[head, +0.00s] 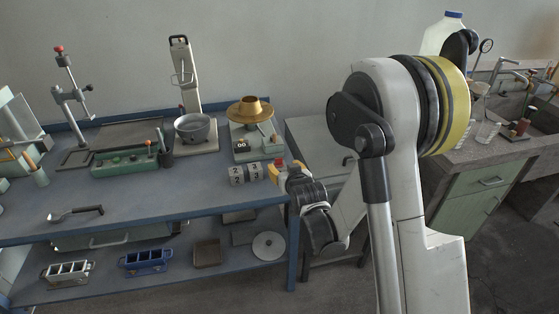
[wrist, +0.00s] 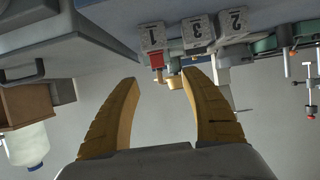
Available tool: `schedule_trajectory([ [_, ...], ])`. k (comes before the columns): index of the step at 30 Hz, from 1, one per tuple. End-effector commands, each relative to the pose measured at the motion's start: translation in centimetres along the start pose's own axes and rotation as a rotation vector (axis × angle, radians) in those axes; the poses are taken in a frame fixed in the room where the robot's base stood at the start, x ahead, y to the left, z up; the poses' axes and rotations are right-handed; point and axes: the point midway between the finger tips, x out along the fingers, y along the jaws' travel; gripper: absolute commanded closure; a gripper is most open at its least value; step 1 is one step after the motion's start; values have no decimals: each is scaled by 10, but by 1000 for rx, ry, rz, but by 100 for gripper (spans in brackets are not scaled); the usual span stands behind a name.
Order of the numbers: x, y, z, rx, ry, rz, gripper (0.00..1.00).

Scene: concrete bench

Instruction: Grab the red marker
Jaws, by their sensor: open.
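A small red piece (wrist: 156,60) shows in the wrist view below the numbered block marked 1, between and just beyond my fingertips. It may be the red marker, but its full shape is not clear. A red spot (head: 279,162) shows at my gripper in the head view, beside the numbered blocks at the blue bench's right end. My gripper (wrist: 160,77) is open, its two yellow fingers apart with nothing held. In the head view my gripper (head: 285,171) is small and partly hidden by my own wrist.
Numbered blocks (head: 237,175) stand left of my gripper on the blue bench (head: 190,203). A scale with a brass pan (head: 250,110) stands behind them. A ladle (head: 75,213) lies at the front left. The front middle of the bench top is clear.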

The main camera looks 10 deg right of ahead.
Motion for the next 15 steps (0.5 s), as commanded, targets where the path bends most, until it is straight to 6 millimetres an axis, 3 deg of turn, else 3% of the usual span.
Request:
schedule_trajectory([
  [15, 76, 5, 10, 1, -1, 1, 46],
])
